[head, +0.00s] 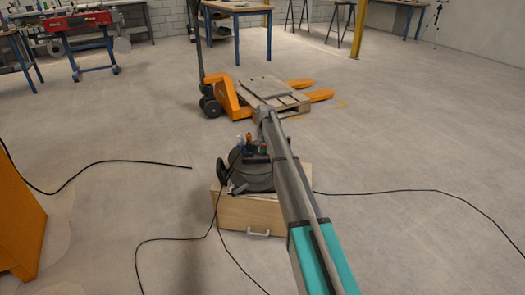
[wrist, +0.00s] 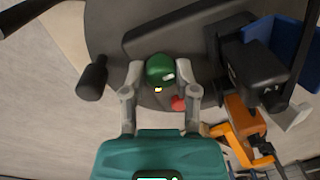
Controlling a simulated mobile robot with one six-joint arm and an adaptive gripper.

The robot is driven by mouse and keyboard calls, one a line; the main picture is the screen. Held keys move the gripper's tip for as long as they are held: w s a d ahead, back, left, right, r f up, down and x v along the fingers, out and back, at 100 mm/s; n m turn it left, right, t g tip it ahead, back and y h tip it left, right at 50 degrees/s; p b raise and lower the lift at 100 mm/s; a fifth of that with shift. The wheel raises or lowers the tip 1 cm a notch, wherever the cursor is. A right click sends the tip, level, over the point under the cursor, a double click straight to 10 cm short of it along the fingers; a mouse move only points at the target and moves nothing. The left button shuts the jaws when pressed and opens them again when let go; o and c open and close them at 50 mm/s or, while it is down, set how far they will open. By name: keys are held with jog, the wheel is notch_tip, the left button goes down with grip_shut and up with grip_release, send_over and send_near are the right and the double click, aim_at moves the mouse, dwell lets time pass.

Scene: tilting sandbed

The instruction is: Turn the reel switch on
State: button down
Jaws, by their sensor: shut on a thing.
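The dark reel (head: 256,174) sits on a wooden box in the head view, below the end of my arm. In the wrist view the reel's dark body (wrist: 110,35) fills the upper middle. A round green knob (wrist: 160,67), seemingly the reel switch, has a small white mark and sits between my fingers. My gripper (wrist: 163,79) is closed on it, one grey finger at each side. A small lit yellow spot (wrist: 158,89) and a red part (wrist: 178,103) show just below the knob. In the head view my arm hides part of the reel and the gripper's contact.
The wooden box (head: 240,212) has a handle on its front. Black cables (head: 110,162) run over the floor on both sides. An orange pallet truck (head: 229,97) with a wooden pallet (head: 290,102) stands behind. An orange cabinet (head: 18,220) is at left.

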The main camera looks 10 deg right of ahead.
jog(key=shift+d+m, duration=0.2)
jog(key=shift+m, duration=0.3)
jog(key=c, duration=0.5)
grip_release()
jog(key=shift+c, duration=0.2)
jog(key=shift+o, duration=0.9)
jog(key=shift+a, duration=0.1)
